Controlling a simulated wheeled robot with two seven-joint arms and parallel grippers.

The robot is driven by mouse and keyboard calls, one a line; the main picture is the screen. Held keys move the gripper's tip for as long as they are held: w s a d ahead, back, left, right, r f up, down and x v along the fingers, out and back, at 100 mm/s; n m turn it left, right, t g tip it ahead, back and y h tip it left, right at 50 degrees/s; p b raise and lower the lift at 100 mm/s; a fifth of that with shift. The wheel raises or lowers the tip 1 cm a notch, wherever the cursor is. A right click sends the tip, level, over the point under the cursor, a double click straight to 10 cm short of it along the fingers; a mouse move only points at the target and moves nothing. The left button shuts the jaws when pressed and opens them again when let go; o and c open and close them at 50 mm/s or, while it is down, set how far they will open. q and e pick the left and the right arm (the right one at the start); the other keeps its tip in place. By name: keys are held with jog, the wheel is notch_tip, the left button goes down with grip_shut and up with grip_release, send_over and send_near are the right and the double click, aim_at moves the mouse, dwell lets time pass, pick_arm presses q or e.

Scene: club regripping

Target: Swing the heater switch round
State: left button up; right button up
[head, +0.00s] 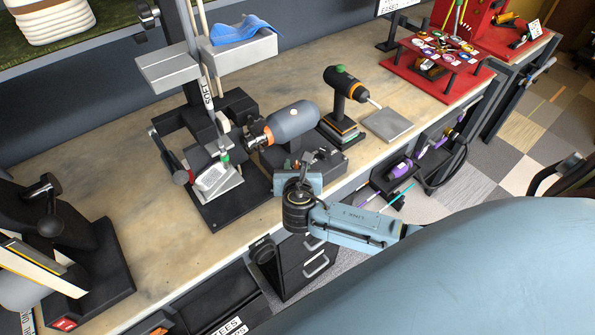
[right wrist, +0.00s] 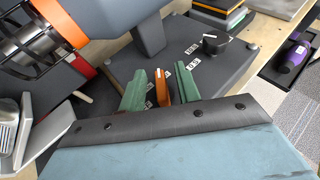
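The heater (head: 290,122) is a grey-blue barrel with an orange ring, standing on a dark base box on the bench; it also shows at the upper left of the right wrist view (right wrist: 110,12). An orange lever, seemingly the heater switch (right wrist: 162,88), stands up from the base top beside small white labels. My right gripper (head: 308,160) is over the front of the base. In the right wrist view its two green fingers (right wrist: 160,92) stand on either side of the orange lever, with narrow gaps visible. Its lower part is hidden. My left gripper is not in view.
A black knob (right wrist: 213,43) sits on the base top right of the fingers. A black stand with a white-grey club head (head: 212,180) is left of the heater. A drill-like tool (head: 345,85) stands behind right. Bare bench (head: 120,180) lies at left.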

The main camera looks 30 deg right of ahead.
jog(key=v, duration=1.2)
jog(key=shift+s, duration=0.2)
